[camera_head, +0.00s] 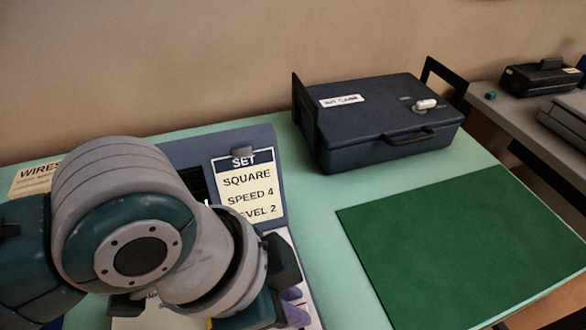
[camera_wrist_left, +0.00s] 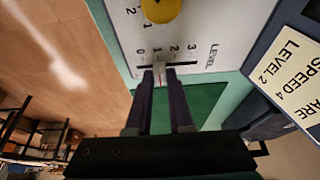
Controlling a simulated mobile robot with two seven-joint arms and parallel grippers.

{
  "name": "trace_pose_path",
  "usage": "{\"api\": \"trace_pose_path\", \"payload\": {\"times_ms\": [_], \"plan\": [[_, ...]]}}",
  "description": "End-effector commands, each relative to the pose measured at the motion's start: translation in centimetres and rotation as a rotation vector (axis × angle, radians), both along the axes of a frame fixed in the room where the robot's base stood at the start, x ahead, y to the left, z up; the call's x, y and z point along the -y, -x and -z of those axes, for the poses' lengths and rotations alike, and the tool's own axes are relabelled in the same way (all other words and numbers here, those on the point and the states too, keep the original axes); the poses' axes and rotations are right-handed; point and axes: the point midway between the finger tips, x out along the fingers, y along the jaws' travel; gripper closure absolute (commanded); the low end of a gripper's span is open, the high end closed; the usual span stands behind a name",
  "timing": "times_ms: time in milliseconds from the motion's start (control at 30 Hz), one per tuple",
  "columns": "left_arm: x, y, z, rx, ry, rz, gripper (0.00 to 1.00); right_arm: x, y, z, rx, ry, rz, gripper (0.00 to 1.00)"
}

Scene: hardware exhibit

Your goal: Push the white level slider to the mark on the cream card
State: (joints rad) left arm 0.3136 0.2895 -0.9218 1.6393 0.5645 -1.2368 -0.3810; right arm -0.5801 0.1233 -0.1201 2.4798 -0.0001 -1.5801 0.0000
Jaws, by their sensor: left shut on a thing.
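The cream card (camera_head: 239,196) is clipped to a blue upright panel. It reads SET, SQUARE, SPEED 4, with the LEVEL 2 line partly covered by my left arm. In the left wrist view the card (camera_wrist_left: 288,65) shows at the right edge. The white level slider (camera_wrist_left: 159,70) sits in a dark slot under the numbers 0 to 3, by about the 1. My left gripper (camera_wrist_left: 160,76) is shut on it, one finger on each side. In the head view my left gripper (camera_head: 292,300) is mostly hidden by its arm, and the slider is hidden.
A yellow knob (camera_wrist_left: 160,8) is beside the level scale. A dark blue case (camera_head: 375,120) with a small white-handled latch stands at the back. A green mat (camera_head: 470,245) lies on the right of the pale green table. A grey side bench (camera_head: 505,115) holds dark devices.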

Motion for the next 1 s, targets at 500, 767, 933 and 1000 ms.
{"api": "trace_pose_path", "payload": {"times_ms": [500,767,933,1000], "plan": [[-0.6,-1.9,0.0,-0.001,0.001,-0.001,0.77,0.0,0.0,-0.3,0.001,0.000,0.000,0.00],[-0.6,-1.9,0.0,-0.001,0.001,0.000,0.50,-0.1,0.0,-0.3,0.001,-0.003,0.001,0.00],[-0.6,-1.9,0.0,-0.001,0.001,0.000,0.50,-0.1,0.0,-0.3,0.000,-0.004,0.003,0.00],[-0.6,-1.9,-0.1,0.000,0.001,0.000,0.50,-0.1,0.0,-0.4,0.000,-0.005,0.004,0.00]]}}
